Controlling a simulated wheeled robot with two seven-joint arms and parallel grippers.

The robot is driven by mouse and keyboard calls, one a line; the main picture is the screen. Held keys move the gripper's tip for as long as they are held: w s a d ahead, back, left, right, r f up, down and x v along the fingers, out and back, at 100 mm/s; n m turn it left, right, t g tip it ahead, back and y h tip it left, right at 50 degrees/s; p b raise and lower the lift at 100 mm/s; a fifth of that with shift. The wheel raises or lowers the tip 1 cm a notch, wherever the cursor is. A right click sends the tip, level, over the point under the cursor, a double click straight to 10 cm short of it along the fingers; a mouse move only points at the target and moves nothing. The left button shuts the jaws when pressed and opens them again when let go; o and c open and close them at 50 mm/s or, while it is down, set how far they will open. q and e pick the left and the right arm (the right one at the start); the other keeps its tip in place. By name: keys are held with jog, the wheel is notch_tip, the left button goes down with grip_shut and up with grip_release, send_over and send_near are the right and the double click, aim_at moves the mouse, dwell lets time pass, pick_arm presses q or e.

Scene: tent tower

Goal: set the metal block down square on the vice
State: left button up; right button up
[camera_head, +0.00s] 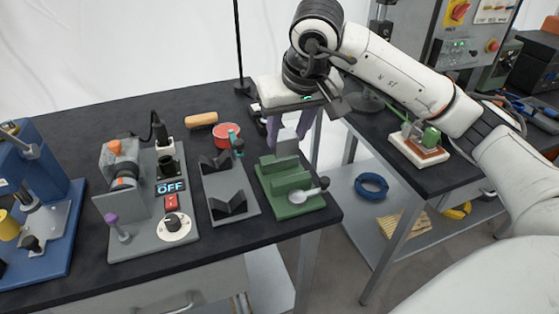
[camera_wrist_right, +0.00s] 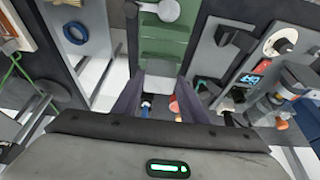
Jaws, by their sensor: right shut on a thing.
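The green vice (camera_head: 291,203) sits on the black bench near its right corner, with a round silver handle knob (camera_head: 303,196) at its front. It also shows in the right wrist view (camera_wrist_right: 163,48). My right gripper (camera_head: 288,138) points down at the far end of the vice, its purple fingers shut on the grey metal block (camera_head: 287,146). The block also shows between the fingers in the right wrist view (camera_wrist_right: 160,88). It is at the vice's rear end; I cannot tell whether it touches the vice. My left gripper is not in view.
A grey plate with dark V-blocks (camera_head: 230,193) lies close left of the vice. Further left are a grey machine with a red switch (camera_head: 171,201) and a blue press (camera_head: 50,240). A red tub (camera_head: 226,133) and a brush (camera_head: 201,119) lie behind. The bench edge is close right.

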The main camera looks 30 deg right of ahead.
jog(key=shift+s+f, duration=0.25)
jog(key=shift+f, duration=1)
jog(key=shift+w+f, duration=0.1)
jog(key=shift+f, duration=2.25)
jog(key=shift+f, duration=0.15)
jog(key=o, duration=1.3)
jog(key=shift+o, duration=0.2)
jog(key=shift+a+r, duration=0.1)
jog(key=shift+r, duration=0.4)
jog(key=v, duration=1.1)
jog(key=shift+s, duration=0.35)
